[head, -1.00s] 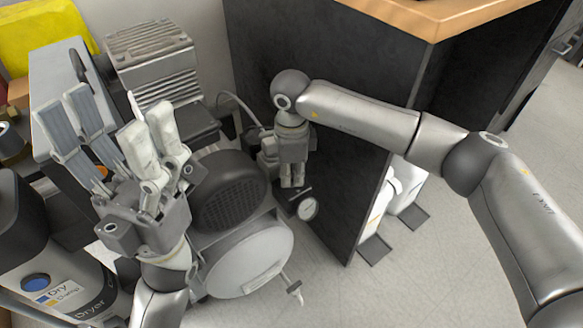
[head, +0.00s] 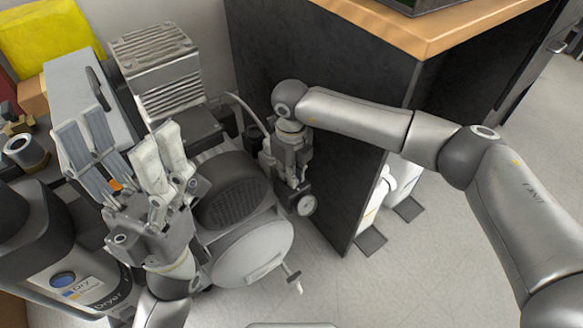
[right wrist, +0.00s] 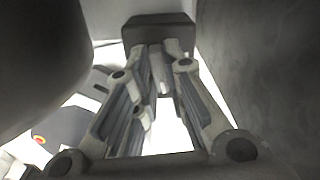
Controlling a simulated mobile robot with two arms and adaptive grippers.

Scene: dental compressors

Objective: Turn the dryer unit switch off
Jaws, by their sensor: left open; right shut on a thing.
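The dryer unit (head: 85,290) is the dark and grey cylinder labelled "Dryer" at the lower left of the head view, with a round blue spot (head: 63,279) on its label. I cannot tell which part is its switch. My left gripper (head: 120,130) is open, fingers spread upward in the picture, over the grey box and compressor. A small orange spot shows between its fingers; I cannot tell what it belongs to. My right gripper (head: 298,183) is shut beside the black panel, close to a round gauge (head: 306,205). In the right wrist view its fingers reach a dark block (right wrist: 160,30).
The compressor has a ribbed motor block (head: 158,60), a dark fan cover (head: 230,190) and a silver tank (head: 255,250). A grey box (head: 75,85) stands behind my left gripper. A black cabinet panel (head: 300,70) borders my right arm. Floor is clear at lower right.

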